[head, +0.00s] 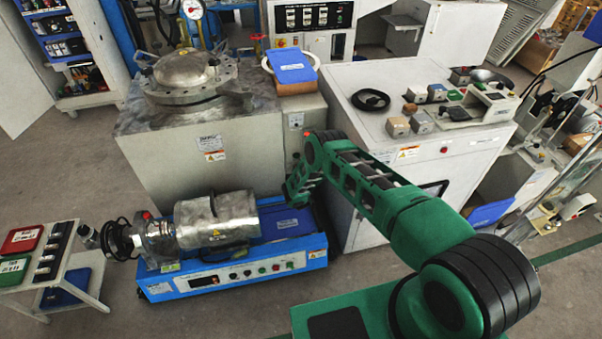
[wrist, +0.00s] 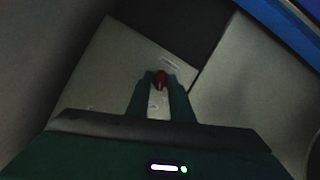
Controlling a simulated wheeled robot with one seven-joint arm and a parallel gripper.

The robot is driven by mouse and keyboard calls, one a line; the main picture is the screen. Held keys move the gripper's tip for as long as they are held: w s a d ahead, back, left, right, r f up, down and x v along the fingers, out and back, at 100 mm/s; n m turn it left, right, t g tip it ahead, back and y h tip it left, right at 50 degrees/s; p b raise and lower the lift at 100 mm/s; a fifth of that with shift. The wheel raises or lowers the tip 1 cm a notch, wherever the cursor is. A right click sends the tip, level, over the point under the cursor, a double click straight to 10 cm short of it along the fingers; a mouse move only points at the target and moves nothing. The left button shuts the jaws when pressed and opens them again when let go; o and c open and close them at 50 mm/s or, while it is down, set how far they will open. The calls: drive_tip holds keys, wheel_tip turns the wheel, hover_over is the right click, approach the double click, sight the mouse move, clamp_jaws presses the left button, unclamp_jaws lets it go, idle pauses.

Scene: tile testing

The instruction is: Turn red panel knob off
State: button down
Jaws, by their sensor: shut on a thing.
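The red knob (wrist: 160,76) shows in the wrist view on a pale panel (wrist: 112,62), beside a small white label. My gripper (wrist: 160,84) has its two green fingers on either side of the knob and is shut on it. The knob's turn position is too small and dark to read. In the head view my green arm reaches to the gap between the grey metal cabinet (head: 180,170) and the white cabinet (head: 380,175). The knob and my fingertips are hidden there.
A blue bench machine (head: 240,275) with a metal cylinder stands just in front of the grey cabinet, close below my wrist. Loose devices and a black handwheel (head: 370,100) sit on the white cabinet. A small cart (head: 60,275) is at left. Floor at lower left is clear.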

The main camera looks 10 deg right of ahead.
drive_tip(key=shift+w+r+n+h, duration=0.1)
drive_tip(key=shift+w+n+h, duration=0.1)
drive_tip(key=shift+n+h, duration=0.15)
idle(0.4)
drive_tip(key=c, duration=2)
unclamp_jaws()
drive_tip(key=shift+r, duration=0.1)
drive_tip(key=shift+o, duration=0.7)
drive_tip(key=shift+w, duration=0.1)
drive_tip(key=shift+f, duration=0.2)
drive_tip(key=shift+s+a, duration=0.1)
drive_tip(key=shift+s, duration=0.1)
drive_tip(key=v, duration=1)
drive_tip(key=shift+s, duration=0.2)
